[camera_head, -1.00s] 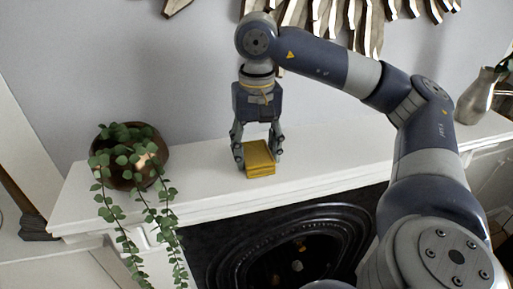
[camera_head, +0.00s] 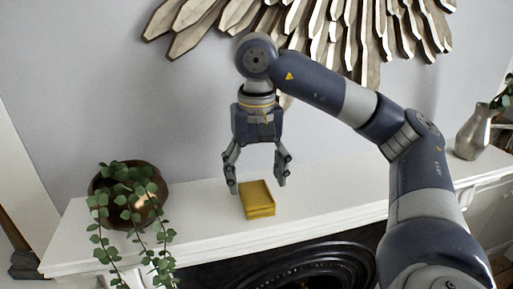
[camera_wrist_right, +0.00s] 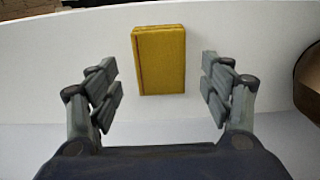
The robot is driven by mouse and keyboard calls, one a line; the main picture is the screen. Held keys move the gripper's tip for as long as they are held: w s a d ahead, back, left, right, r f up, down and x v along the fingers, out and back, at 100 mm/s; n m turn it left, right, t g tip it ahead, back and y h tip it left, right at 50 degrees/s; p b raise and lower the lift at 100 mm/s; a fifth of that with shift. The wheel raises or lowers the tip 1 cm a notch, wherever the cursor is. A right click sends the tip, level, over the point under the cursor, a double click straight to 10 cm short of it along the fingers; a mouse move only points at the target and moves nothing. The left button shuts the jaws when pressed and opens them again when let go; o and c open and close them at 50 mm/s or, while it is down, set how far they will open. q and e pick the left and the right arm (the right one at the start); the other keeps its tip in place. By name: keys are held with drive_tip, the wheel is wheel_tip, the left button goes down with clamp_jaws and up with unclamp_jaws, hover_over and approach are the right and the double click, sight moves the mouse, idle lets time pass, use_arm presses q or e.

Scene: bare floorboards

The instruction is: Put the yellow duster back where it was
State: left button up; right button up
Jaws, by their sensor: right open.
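The yellow duster (camera_head: 257,198) is a block-shaped item lying on the white mantel shelf (camera_head: 330,196). In the right wrist view the duster (camera_wrist_right: 161,60) lies flat on the white surface, ahead of and between the two fingers, with a gap on each side. My right gripper (camera_head: 257,184) points down over the duster, open and empty. Its fingers also show spread apart in the right wrist view (camera_wrist_right: 161,90). My left gripper is in neither view.
A round brown pot with a trailing green plant (camera_head: 130,195) stands to the left on the shelf. A metal vase (camera_head: 474,132) stands at the far right. A wooden slatted decoration (camera_head: 310,35) hangs on the wall above. A dark fireplace (camera_head: 300,268) is below.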

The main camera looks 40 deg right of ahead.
sight(257, 193)
wheel_tip(257, 193, up, 8)
drive_tip(key=p, duration=0.3)
drive_tip(key=shift+p, duration=0.35)
idle(0.3)
